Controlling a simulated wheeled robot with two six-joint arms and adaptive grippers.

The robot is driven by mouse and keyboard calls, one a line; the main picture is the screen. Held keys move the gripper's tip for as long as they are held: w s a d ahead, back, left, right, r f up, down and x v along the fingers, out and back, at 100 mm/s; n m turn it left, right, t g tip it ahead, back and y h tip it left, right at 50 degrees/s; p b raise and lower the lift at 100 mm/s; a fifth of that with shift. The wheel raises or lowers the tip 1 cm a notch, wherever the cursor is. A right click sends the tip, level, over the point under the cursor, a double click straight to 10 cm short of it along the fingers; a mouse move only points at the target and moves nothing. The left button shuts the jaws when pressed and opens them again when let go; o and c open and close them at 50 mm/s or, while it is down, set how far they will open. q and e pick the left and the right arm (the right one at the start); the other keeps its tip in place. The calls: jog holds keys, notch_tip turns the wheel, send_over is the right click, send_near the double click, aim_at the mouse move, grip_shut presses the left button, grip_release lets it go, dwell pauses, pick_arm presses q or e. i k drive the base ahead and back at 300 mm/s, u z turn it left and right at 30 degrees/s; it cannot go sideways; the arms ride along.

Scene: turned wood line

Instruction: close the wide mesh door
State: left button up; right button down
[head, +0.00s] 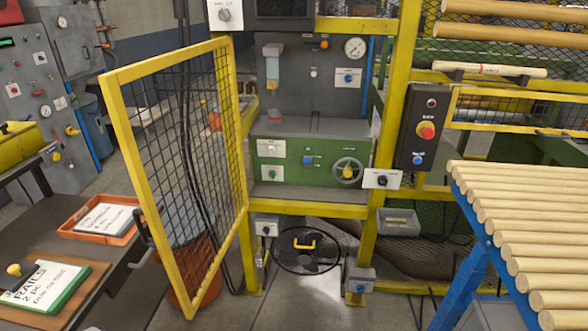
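The wide mesh door (129,150) has a yellow frame with dark wire mesh. It stands open, swung out toward me at the left of the machine opening. Its right edge is beside the yellow post at the left of the opening, and its free edge points to the near left. A dark handle (144,228) is on the free edge. The yellow machine frame (310,208) surrounds the opening, where a grey and green machine with a handwheel (347,170) shows. Neither of my grippers is in view.
A dark table (112,268) with an orange tray (75,234) and a sign stands close to the door's free edge at left. An orange bucket (180,290) shows behind the door's lower part. A blue-legged rack of wooden rods (520,220) is at right.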

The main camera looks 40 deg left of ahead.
aim_at(109, 82)
jog(key=z, duration=0.9)
jog(key=k, duration=2.8)
jog(key=u, duration=0.85)
jog(key=k, duration=0.55)
jog(key=z, duration=0.45)
jog(key=i, duration=0.8)
jog(key=u, duration=1.1)
jog(key=i, duration=0.75)
jog(key=u, duration=0.85)
